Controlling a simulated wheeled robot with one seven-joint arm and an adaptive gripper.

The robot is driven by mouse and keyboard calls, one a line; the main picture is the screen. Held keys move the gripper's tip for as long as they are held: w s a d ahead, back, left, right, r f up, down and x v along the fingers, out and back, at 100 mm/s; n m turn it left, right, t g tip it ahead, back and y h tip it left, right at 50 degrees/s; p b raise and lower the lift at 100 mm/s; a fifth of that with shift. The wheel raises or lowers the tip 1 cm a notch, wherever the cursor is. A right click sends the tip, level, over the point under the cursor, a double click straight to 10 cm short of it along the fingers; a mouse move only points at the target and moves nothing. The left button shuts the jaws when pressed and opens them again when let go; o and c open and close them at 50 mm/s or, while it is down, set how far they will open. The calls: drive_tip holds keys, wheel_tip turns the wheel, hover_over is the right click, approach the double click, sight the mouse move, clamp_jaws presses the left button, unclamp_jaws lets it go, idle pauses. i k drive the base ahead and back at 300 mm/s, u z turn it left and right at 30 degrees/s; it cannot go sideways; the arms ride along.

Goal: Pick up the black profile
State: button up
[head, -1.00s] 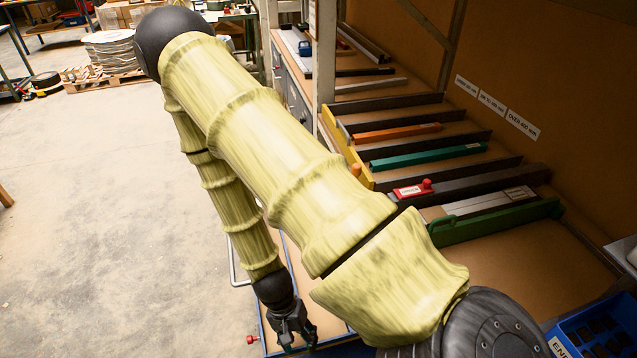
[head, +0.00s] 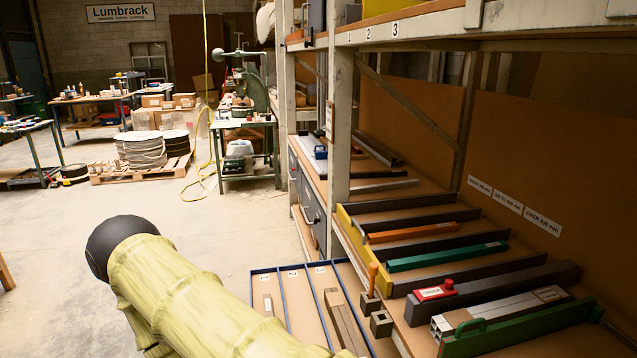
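A long dark, near-black profile (head: 515,284) lies on the shelf at the right, with a red piece and a red-and-white tag (head: 435,291) at its near end. Other dark bars (head: 425,247) run between the coloured profiles and look like dividers; I cannot tell for sure which dark bar is the black profile. An orange profile (head: 410,233) and a green one (head: 440,258) lie in nearby lanes. My gripper is outside the head view; only my yellow-green arm shows at the lower left.
A silver profile (head: 500,308) and a green handled bar (head: 520,328) lie nearest. A yellow strip (head: 362,248) edges the lanes; an upright post (head: 340,130) stands left. A blue-edged tray (head: 283,290) with numbered lanes sits below.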

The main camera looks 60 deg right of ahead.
sight(384, 174)
drive_tip(key=u, duration=0.45)
drive_tip(key=i, duration=2.4)
drive_tip(key=z, duration=1.75)
drive_tip(key=i, duration=3.15)
drive_tip(key=z, duration=2.65)
